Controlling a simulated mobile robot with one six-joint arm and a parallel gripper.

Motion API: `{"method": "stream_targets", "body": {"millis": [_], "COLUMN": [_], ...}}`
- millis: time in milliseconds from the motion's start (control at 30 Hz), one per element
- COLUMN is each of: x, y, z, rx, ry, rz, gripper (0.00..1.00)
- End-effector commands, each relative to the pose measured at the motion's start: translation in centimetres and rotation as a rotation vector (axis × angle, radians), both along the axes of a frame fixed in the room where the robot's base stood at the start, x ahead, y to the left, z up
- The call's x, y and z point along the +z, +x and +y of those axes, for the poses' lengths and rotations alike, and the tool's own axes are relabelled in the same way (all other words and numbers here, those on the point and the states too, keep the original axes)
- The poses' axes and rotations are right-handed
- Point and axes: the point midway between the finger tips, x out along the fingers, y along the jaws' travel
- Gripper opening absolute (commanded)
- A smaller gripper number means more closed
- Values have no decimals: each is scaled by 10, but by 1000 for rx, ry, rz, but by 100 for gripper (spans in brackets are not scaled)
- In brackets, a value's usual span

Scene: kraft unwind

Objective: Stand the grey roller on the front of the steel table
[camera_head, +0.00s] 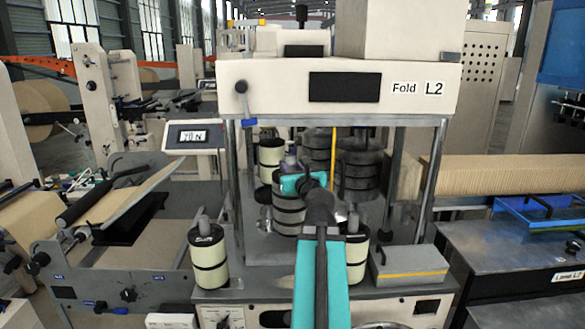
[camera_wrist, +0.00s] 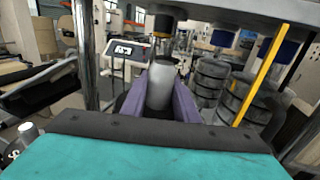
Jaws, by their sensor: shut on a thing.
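My gripper (camera_wrist: 160,102) has purple fingers, shut on a smooth light-grey cylinder, the grey roller (camera_wrist: 160,85), which stands roughly upright between them in the wrist view. In the head view my gripper (camera_head: 291,166) is inside the frame of the Fold L2 machine, in front of dark ringed stacks. There my arm and gripper mostly hide the roller. The machine's grey metal bed (camera_head: 262,272) lies below; I cannot tell surely whether it is the steel table. I cannot tell how high the roller is above it.
Cream-and-black cylinders stand at the bed's front left (camera_head: 208,258) and behind my arm (camera_head: 357,252). Dark ringed stacks (camera_head: 360,170) stand further back. A grey box with a yellow stripe (camera_head: 408,262) sits front right. Upright posts (camera_head: 432,180) and a yellow rod (camera_wrist: 262,75) are close by.

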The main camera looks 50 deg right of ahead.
Motion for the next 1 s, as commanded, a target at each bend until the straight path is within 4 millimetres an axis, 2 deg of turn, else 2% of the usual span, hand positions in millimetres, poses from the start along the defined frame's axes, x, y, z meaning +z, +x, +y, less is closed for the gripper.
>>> {"method": "stream_targets", "body": {"millis": [500, 1000], "x": [10, 12], "y": [-1, -1], "z": [-1, -1], "rx": [-3, -4], "ry": [-1, -2], "rz": [-3, -2], "gripper": [0, 0]}}
